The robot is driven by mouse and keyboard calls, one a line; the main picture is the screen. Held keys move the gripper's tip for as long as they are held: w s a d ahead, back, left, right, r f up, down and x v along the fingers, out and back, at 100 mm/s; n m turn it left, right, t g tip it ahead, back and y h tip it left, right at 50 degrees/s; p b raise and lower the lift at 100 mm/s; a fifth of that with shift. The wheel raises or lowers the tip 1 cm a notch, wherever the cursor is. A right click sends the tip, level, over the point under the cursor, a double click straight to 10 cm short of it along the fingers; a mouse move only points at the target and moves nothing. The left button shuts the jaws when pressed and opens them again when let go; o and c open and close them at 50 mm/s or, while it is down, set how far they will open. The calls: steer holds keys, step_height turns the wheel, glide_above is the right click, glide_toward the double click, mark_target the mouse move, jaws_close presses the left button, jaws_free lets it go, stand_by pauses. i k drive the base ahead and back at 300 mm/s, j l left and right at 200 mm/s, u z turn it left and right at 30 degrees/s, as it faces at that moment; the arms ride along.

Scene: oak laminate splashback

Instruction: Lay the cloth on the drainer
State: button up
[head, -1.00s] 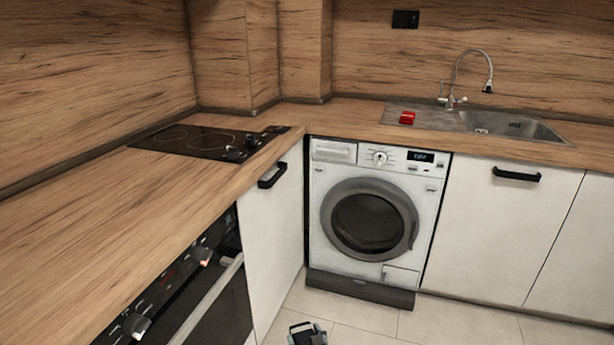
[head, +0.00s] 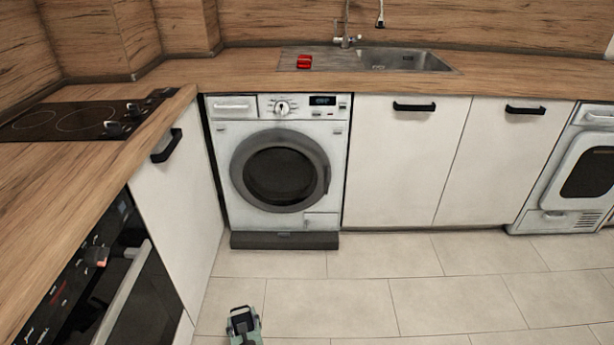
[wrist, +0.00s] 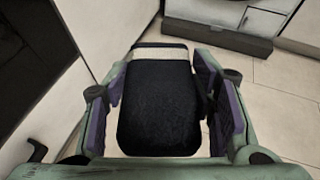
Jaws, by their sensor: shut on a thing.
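My gripper (head: 243,322) shows at the bottom of the head view, low over the floor tiles and well short of the counter. In the wrist view my gripper (wrist: 160,82) is shut on a black, rounded, flat thing with a pale band at its far end, which I take to be the folded cloth (wrist: 158,112). The drainer (head: 335,62) is the metal ribbed area left of the sink basin on the back counter. A small red object (head: 304,62) sits on its left part; the rest of the drainer looks clear.
The sink basin (head: 405,60) and tap (head: 346,40) are right of and behind the drainer. A washing machine (head: 280,165) stands below it. The hob (head: 75,120) and oven (head: 90,275) are at left. The floor (head: 420,285) is open in the middle and right.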

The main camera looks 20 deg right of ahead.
mark_target(331, 64)
steer(key=i+l, duration=0.2)
steer(key=i, duration=0.25)
steer(key=i+l+u, duration=0.15)
steer(key=i, duration=0.3)
steer(key=i+l, duration=0.25)
steer(key=i, duration=0.15)
steer(key=i+l+u, duration=0.1)
steer(key=i, duration=0.35)
steer(key=l, duration=0.1)
